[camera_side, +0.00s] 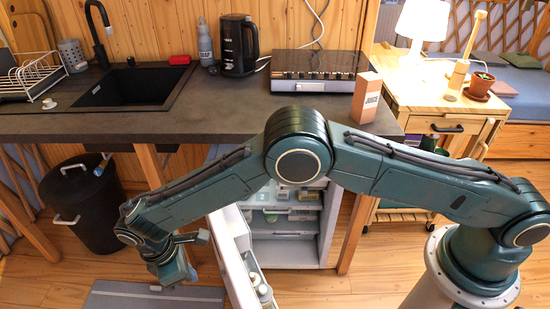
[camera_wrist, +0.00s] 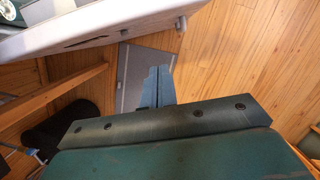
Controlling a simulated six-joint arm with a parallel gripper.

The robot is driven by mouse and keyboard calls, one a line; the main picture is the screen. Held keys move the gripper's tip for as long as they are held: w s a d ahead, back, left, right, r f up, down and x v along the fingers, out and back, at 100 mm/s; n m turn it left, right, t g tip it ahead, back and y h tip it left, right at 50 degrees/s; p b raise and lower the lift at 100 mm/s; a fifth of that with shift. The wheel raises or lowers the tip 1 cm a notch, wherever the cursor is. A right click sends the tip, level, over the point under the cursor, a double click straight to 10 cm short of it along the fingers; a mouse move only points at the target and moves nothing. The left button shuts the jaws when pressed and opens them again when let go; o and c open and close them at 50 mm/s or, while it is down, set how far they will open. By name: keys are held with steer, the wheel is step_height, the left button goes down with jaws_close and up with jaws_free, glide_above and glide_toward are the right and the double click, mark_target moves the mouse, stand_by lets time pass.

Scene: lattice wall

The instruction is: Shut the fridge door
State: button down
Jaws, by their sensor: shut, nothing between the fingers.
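The small white fridge (camera_side: 325,225) stands under the counter, with its shelves in view. Its door (camera_side: 228,262) stands open, swung out towards the front left, with items in the racks on its inner side. My gripper (camera_side: 180,282) is low over the floor, left of the door on its outer side. It looks a little apart from the door. In the wrist view the gripper's pale blue fingers (camera_wrist: 158,86) are together and empty. The white door (camera_wrist: 110,28) crosses the top left of that view, beyond the fingertips. My arm hides part of the fridge's upper left.
A black bin (camera_side: 82,205) stands left of my gripper. A grey mat (camera_side: 120,296) lies on the floor below it. A wooden counter leg (camera_side: 150,165) stands behind.

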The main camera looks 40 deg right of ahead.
mark_target(239, 284)
steer(key=s+d+f, duration=0.2)
steer(key=d+f, duration=0.4)
steer(key=f, duration=0.3)
steer(key=shift+f, duration=0.3)
stand_by(0.5)
steer(key=shift+s, duration=0.1)
steer(key=shift+d, duration=0.15)
